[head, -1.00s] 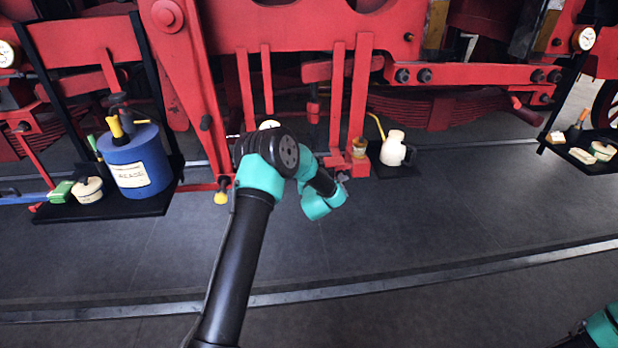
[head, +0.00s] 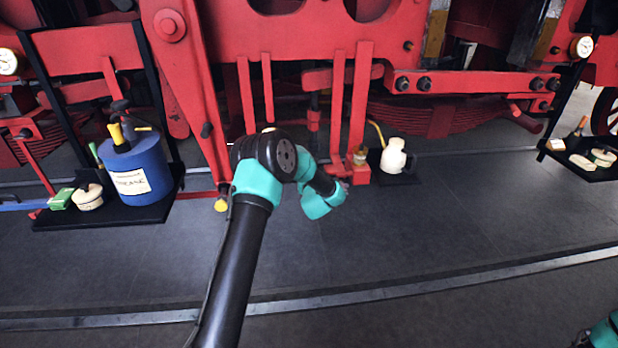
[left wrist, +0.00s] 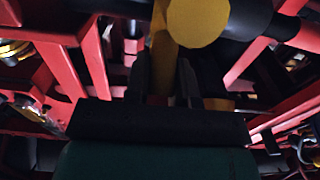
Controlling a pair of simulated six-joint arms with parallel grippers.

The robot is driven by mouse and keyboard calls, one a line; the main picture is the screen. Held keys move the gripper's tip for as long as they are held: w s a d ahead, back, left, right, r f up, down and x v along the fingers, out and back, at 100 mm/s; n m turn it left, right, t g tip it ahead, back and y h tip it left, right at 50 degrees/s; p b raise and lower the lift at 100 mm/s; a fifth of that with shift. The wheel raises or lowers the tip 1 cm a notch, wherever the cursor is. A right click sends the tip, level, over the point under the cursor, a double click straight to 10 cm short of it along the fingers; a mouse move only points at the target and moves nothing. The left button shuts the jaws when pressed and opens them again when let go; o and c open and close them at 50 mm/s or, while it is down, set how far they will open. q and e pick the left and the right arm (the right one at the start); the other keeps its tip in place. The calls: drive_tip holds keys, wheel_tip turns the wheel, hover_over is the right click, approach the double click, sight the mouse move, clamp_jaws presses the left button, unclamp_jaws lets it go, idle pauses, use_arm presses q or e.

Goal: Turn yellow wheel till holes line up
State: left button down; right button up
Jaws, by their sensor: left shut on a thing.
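In the left wrist view, the two dark fingers of my left gripper (left wrist: 164,80) are closed on a yellow bar-like part (left wrist: 163,52), which I take to be part of the yellow wheel. A broad yellow disc face (left wrist: 198,22) stands just beyond it, at the top. The rest of the wheel and any holes cannot be made out. In the head view, my left arm reaches toward the red frame, and its own links hide the gripper and the wheel. Only a bit of my right arm shows at the lower right corner; its gripper is not visible.
Red engine frame and rods (head: 290,45) fill the back. A blue grease can (head: 140,172) stands on a black shelf (head: 110,212) at left. A cream oil can (head: 394,156) stands right of my arm. Another black tray (head: 590,168) is at far right. The grey floor in front is open.

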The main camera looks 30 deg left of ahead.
use_arm(q)
drive_tip(key=shift+w+a+r, duration=0.15)
drive_tip(key=shift+r, duration=0.2)
drive_tip(key=c, duration=0.9)
unclamp_jaws()
drive_tip(key=shift+f, duration=0.1)
drive_tip(key=v, duration=0.6)
